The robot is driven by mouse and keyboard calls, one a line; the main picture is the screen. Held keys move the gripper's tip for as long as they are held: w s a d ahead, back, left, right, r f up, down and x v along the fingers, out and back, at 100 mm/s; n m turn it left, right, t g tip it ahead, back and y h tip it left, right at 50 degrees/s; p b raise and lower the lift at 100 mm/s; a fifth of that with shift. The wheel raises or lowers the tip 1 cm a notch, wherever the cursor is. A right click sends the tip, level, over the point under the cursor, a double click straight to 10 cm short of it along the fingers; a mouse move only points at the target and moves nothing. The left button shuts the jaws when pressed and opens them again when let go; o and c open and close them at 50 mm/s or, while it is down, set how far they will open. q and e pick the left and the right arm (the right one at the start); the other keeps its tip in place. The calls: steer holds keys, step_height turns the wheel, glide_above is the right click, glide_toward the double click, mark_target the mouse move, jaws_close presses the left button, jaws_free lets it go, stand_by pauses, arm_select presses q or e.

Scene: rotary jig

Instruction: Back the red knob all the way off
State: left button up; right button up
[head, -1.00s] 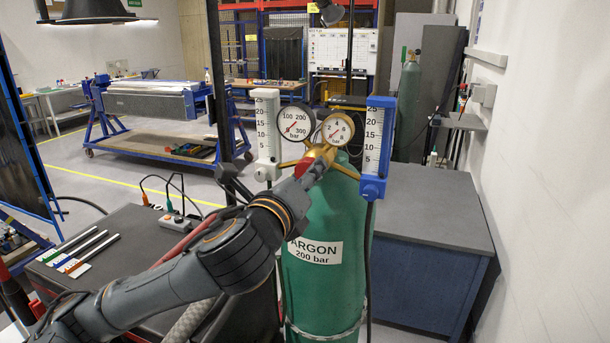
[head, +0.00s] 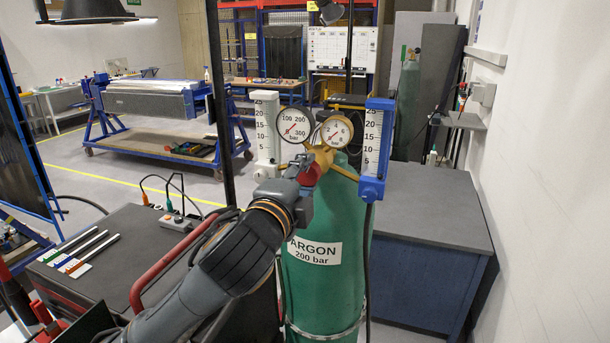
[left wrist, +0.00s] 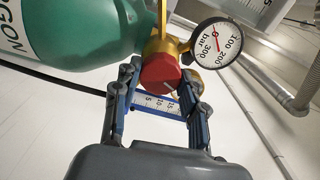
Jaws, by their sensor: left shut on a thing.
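The red knob (head: 311,175) sits on the front of the brass regulator (head: 325,158) on top of the green argon cylinder (head: 325,285). My left gripper (head: 302,173) reaches it from the left and front. In the left wrist view the round face of the red knob (left wrist: 160,73) lies between the two fingers of my left gripper (left wrist: 160,80), which is shut on its sides. The knob is still against the brass body, as far as I can see. How far its thread is out is hidden. My right gripper is not in view.
Two round gauges (head: 295,124) stand just above the knob. A white flowmeter (head: 266,130) is on the left and a blue one (head: 376,150) on the right. A grey-topped cabinet (head: 430,205) stands right of the cylinder, a dark bench (head: 130,250) left.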

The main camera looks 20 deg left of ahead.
arm_select(q)
steer(key=shift+n+p, duration=0.3)
steer(key=shift+n, duration=1.9)
steer(key=o, duration=1.1)
steer(key=shift+o, duration=0.2)
